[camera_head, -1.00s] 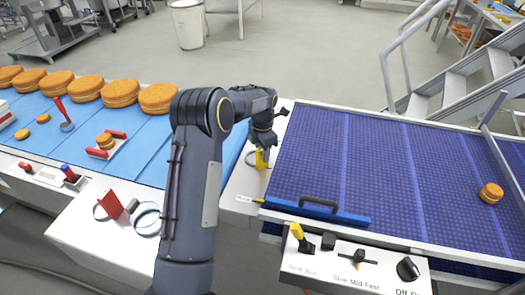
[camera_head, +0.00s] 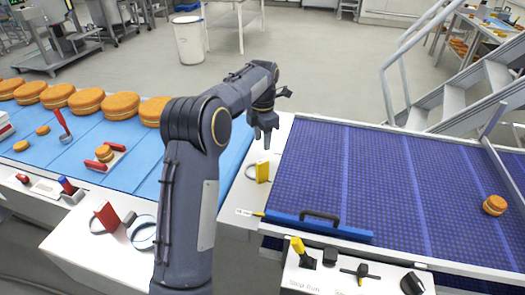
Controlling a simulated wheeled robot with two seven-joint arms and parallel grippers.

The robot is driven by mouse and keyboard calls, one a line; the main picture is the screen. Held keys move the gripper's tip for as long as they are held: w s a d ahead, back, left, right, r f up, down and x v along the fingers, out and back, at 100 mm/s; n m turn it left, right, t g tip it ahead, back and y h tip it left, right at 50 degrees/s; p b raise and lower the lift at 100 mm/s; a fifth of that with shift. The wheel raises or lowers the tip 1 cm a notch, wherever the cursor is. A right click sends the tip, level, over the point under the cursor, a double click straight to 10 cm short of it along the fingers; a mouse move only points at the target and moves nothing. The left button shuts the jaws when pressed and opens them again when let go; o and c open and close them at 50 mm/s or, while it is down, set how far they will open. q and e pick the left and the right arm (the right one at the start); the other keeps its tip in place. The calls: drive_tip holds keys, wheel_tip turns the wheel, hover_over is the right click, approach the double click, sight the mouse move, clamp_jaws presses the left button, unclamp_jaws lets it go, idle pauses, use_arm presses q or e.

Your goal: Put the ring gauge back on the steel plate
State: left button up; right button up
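The ring gauge (camera_head: 263,171) has a yellow upright handle and a thin ring beside it. It stands on the pale steel plate (camera_head: 240,196) between the two belts. My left gripper (camera_head: 266,145) points down just above and behind the yellow handle, apart from it. Its fingers look parted, with nothing between them. My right gripper is not in view.
A red-handled ring gauge (camera_head: 106,216) and a loose ring (camera_head: 143,232) lie on the white ledge at left. A blue scraper (camera_head: 320,226) lies along the purple belt's near edge. Filled rounds (camera_head: 105,153) sit on the blue belt.

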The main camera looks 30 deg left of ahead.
use_arm(q)
drive_tip(key=s+d+r+m+t+h, duration=0.1)
drive_tip(key=s+d+r+m, duration=0.1)
drive_tip(key=s+r+m, duration=0.35)
drive_tip(key=s+d+r+m+t+h, duration=0.1)
drive_tip(key=s+r+m+t, duration=0.15)
drive_tip(key=s+m, duration=0.55)
drive_tip(key=s+d+f+m, duration=0.2)
drive_tip(key=s+d+m, duration=0.1)
drive_tip(key=s, duration=0.4)
drive_tip(key=s+d+f+m+t+h, duration=0.1)
drive_tip(key=s+d+m, duration=0.3)
drive_tip(key=s+m, duration=0.2)
drive_tip(key=s+d+f+m+t, duration=0.1)
drive_tip(key=s+d+f+m, duration=0.1)
drive_tip(key=s+m, duration=0.3)
drive_tip(key=s+d, duration=0.1)
drive_tip(key=s, duration=0.3)
drive_tip(key=shift+d+f+h, duration=0.2)
drive_tip(key=shift+f+h, duration=0.15)
drive_tip(key=shift+h, duration=0.05)
